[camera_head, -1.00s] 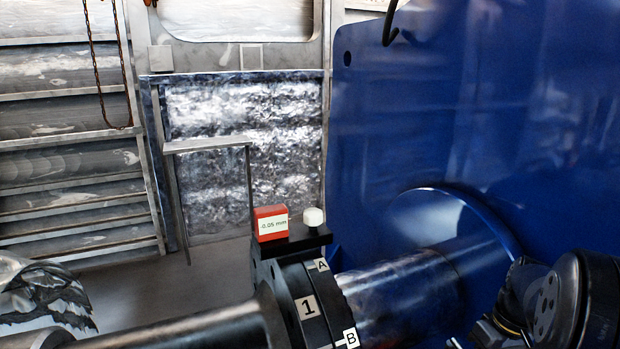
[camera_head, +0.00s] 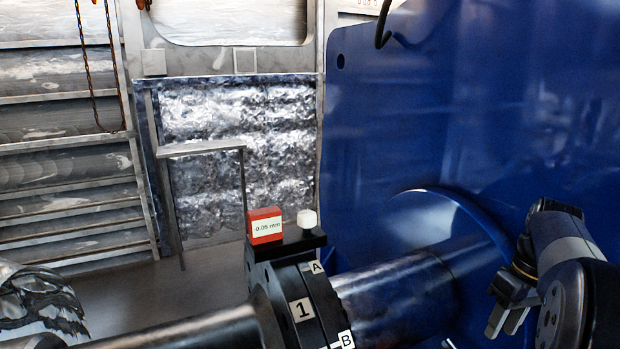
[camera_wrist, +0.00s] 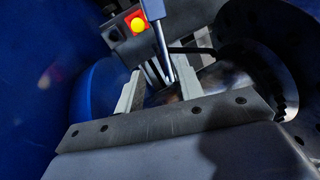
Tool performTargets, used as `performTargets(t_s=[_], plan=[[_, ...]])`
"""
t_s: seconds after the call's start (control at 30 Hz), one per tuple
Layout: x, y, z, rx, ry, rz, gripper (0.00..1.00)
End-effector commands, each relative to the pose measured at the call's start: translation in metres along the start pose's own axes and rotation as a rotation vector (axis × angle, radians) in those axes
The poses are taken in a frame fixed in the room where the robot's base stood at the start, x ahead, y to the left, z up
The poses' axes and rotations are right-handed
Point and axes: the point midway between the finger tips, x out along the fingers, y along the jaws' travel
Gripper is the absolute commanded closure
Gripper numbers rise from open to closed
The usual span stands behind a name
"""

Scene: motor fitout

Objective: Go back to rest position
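My gripper (camera_head: 507,318) is at the right of the head view, in front of the blue housing and right of the shaft, apart from the coupling. In the wrist view its two pale fingers (camera_wrist: 160,88) stand apart with a gap between them, and I see nothing clamped there. The black coupling (camera_head: 287,290) carries a label 1 and tags A and B. A red gauge box (camera_head: 265,226) reading about -0.05 mm and a white knob (camera_head: 307,218) sit on the black bracket on top of it.
A large blue housing (camera_head: 430,110) fills the right side, with a metal shaft (camera_head: 385,290) running into it. A second shaft (camera_head: 190,332) lies left of the coupling. A chain (camera_head: 85,60) hangs at upper left.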

Motion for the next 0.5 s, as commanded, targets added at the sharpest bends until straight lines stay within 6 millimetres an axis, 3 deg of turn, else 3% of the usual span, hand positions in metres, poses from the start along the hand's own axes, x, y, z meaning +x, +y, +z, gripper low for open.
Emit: performTargets(t_s=[0.03,0.5], plan=[[0.017,-0.002,0.002,0.0,-0.011,-0.013,0.64],[0.111,-0.003,0.002,0.001,-0.01,-0.013,0.64]])
